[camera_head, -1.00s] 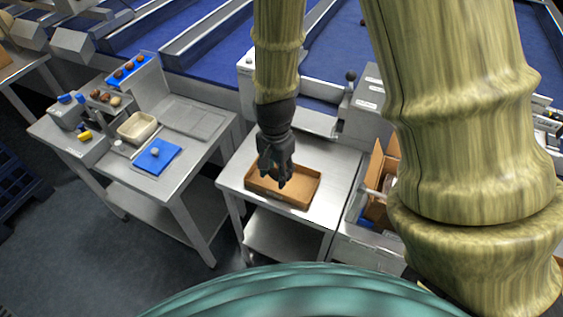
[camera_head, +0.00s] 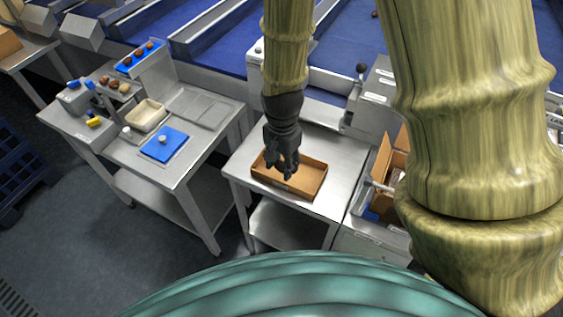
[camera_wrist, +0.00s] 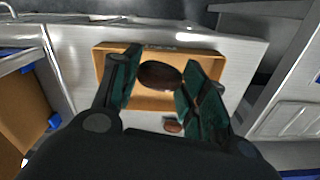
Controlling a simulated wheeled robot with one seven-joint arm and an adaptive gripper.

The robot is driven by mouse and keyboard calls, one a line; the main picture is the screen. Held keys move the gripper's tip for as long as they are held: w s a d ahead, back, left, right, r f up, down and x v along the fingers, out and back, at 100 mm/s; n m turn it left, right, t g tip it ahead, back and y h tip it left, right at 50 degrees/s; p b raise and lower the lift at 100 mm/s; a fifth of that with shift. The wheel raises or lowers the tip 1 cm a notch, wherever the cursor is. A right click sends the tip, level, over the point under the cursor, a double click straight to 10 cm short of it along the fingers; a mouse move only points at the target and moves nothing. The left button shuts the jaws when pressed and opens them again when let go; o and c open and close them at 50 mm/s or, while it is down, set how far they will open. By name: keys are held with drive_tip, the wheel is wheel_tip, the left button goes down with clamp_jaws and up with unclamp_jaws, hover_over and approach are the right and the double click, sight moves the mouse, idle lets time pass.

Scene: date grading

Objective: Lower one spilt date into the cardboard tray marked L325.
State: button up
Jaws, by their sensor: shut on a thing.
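My gripper (camera_head: 282,174) hangs over the shallow brown cardboard tray (camera_head: 309,189) on a steel table. In the wrist view, my gripper (camera_wrist: 158,84) is shut on a dark brown date (camera_wrist: 159,75), held between its two green-lined fingers. The tray (camera_wrist: 103,67) lies beneath it, its floor showing around the fingers. I cannot tell the exact gap between date and tray floor. A small mark shows on the tray's wall but is too small to read. A second brown date (camera_wrist: 172,126) shows just outside the tray's near wall in the wrist view.
The steel table (camera_head: 343,160) has bare room around the tray. To the left, another table holds a blue mat (camera_head: 164,144), a pale bowl (camera_head: 146,116) and several dates on a blue rack (camera_head: 139,58). An open carton (camera_head: 385,160) stands at right, beside a grey machine (camera_head: 375,105).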

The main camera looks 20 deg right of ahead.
sight(282, 172)
drive_tip(key=shift+f+b, duration=0.45)
drive_tip(key=shift+f, duration=1.05)
drive_tip(key=shift+f+b, duration=0.4)
drive_tip(key=shift+f, duration=0.35)
idle(0.4)
drive_tip(key=o, duration=0.7)
drive_tip(key=shift+o, duration=0.2)
drive_tip(key=shift+r, duration=0.2)
drive_tip(key=shift+r, duration=5.85)
